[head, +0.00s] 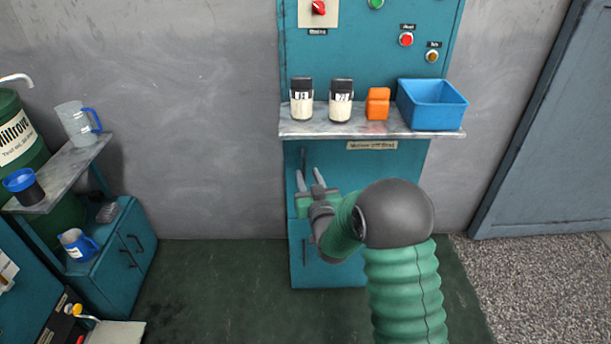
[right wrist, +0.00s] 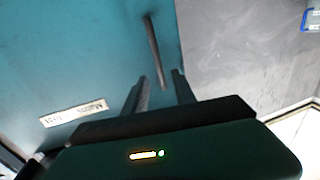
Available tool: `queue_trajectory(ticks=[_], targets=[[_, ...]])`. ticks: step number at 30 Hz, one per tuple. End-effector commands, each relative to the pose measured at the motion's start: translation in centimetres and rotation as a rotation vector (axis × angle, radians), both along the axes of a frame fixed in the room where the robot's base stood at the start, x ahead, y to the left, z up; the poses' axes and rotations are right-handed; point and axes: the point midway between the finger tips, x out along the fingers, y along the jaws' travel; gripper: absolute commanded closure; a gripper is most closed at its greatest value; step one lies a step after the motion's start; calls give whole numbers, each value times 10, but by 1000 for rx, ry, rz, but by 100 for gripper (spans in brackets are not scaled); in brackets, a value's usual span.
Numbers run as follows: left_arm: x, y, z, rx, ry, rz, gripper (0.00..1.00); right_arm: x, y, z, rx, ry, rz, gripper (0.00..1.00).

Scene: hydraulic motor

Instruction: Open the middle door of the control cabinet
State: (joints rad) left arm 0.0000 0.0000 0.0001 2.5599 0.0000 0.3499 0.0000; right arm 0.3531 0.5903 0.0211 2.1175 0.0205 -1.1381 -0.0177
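The teal control cabinet (head: 380,55) stands against the wall in the head view. Its middle door (head: 400,165) is below the shelf and looks shut. A dark vertical handle (head: 303,157) is near the door's left edge; the right wrist view shows this handle (right wrist: 153,50) too. My right gripper (head: 309,176) is open and empty in front of the door, just below the handle. In the right wrist view its fingertips (right wrist: 160,80) are apart, with the handle beyond them, not between them. My forearm hides part of the door. My left gripper is out of view.
A shelf (head: 345,130) juts out above the door, bearing two jars (head: 341,100), an orange item (head: 378,104) and a blue bin (head: 432,105). A lower door (head: 305,275) has its own handle. A side bench (head: 62,178) stands at left. The floor between is clear.

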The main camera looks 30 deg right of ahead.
Motion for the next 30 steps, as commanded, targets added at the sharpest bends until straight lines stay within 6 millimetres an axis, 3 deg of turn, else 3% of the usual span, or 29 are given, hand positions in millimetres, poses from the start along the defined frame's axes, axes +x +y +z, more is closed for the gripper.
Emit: queue_trajectory(ticks=[6,14,22,30], targets=[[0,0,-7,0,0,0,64,27,-10,-1,0,0,1,68],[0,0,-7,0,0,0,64,30,-11,0,0,0,1,68],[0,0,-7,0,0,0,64,30,-11,0,0,0,1,100],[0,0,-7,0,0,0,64,30,-11,0,0,0,1,100]])
